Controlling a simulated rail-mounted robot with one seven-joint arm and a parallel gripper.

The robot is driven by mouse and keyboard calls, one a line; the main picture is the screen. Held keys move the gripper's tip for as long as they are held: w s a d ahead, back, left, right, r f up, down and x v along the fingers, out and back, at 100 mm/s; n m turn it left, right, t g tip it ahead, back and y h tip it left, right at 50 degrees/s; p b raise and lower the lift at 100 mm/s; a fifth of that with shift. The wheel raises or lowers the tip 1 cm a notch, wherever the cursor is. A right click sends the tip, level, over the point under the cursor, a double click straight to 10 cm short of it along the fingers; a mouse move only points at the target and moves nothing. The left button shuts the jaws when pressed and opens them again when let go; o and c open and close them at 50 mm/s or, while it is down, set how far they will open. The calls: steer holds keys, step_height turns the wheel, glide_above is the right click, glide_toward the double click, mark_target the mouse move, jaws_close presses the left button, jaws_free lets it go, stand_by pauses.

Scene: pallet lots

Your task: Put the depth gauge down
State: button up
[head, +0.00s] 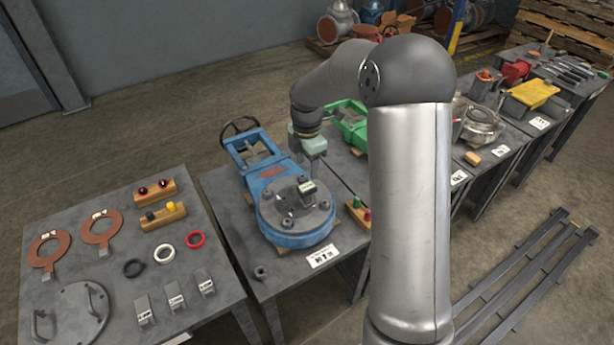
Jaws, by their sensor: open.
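My gripper (313,163) hangs over the flange (270,213) of a blue valve (288,237) on the middle table. The jaws are open, though the fingertips are small and partly hidden at this angle. A small dark item with a pale face (306,188), which looks like the depth gauge, is at the flange's upper right, just below my gripper. I cannot tell whether it touches the flange or the fingers. A thin dark rod (342,183) slants down right from near the gripper; I cannot tell what it belongs to.
A wooden block with red and green knobs (359,213) stands right of the flange, and a label card (323,256) in front. A green valve (350,125) stands behind. The left table (110,200) holds rings, gaskets and blocks. My arm hides part of the right side.

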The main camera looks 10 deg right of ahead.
steer(key=s+a+r+m, duration=0.1)
steer(key=s+r+m, duration=0.3)
steer(key=s, duration=0.3)
steer(key=s+r+m, duration=0.4)
steer(key=s+m, duration=0.1)
steer(key=s, duration=0.2)
steer(key=s+m, duration=1.2)
steer(key=s, duration=0.5)
steer(key=shift+s+f, duration=0.25)
steer(key=shift+s, duration=0.05)
steer(key=shift+a, duration=0.1)
steer(key=shift+r, duration=0.15)
